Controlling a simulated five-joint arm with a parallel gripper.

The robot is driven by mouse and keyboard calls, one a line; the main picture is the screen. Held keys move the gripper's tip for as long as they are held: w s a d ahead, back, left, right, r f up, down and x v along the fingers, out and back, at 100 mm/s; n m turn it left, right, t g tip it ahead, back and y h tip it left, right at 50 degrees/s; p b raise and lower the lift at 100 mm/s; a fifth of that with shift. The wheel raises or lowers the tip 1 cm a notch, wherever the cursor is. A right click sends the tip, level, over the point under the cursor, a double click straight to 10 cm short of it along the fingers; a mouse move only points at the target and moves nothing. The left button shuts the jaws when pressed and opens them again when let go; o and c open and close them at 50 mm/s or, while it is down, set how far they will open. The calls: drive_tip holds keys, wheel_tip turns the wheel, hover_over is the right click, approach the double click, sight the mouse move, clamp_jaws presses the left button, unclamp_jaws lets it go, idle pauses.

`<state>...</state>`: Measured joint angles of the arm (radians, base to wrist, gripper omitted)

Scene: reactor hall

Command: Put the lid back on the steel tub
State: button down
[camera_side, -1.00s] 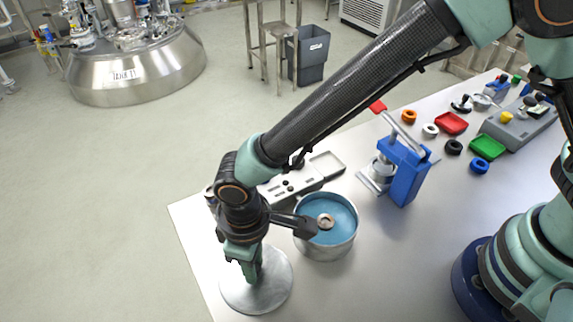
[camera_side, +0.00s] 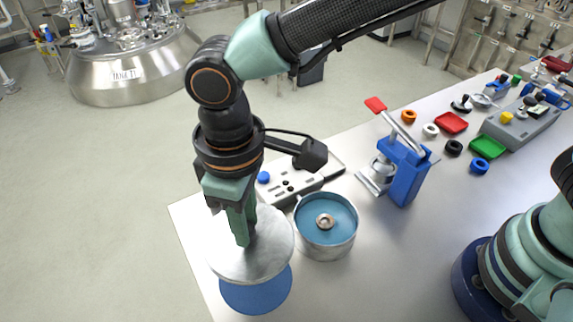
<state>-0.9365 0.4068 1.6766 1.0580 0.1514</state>
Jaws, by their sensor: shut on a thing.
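The steel tub (camera_side: 326,246) stands on the table near its left end. It is uncovered and shows a blue inside with a small ring-shaped thing (camera_side: 325,221) in the middle. My gripper (camera_side: 243,240) points down and is shut on the lid (camera_side: 262,261), a round, flat steel disc; its fingers hide the part they grip. The lid is held above the table, left of the tub and apart from it. A blue round mat (camera_side: 256,296) lies on the table below the lid.
A grey panel with knobs (camera_side: 302,190) lies behind the tub. A blue toggle press with a red-tipped lever (camera_side: 405,175) stands to the right. Colored rings and trays, such as a green tray (camera_side: 487,147), lie further right. The table in front of the tub is clear.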

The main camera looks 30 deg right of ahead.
wheel_tip(320, 180, up, 6)
drive_tip(key=shift+r, duration=0.15)
drive_tip(key=shift+w+d+r, duration=0.1)
drive_tip(key=shift+d+r, duration=0.05)
drive_tip(key=shift+r, duration=0.05)
drive_tip(key=d+f, duration=0.4)
drive_tip(key=d, duration=0.4)
drive_tip(key=d+f, duration=0.4)
drive_tip(key=d, duration=0.3)
drive_tip(key=shift+w+f, duration=0.2)
drive_tip(key=shift+f, duration=1.05)
drive_tip(key=shift+w+f, duration=0.2)
drive_tip(key=shift+f, duration=1)
drive_tip(key=shift+f, duration=0.2)
drive_tip(key=shift+c, duration=0.6)
unclamp_jaws()
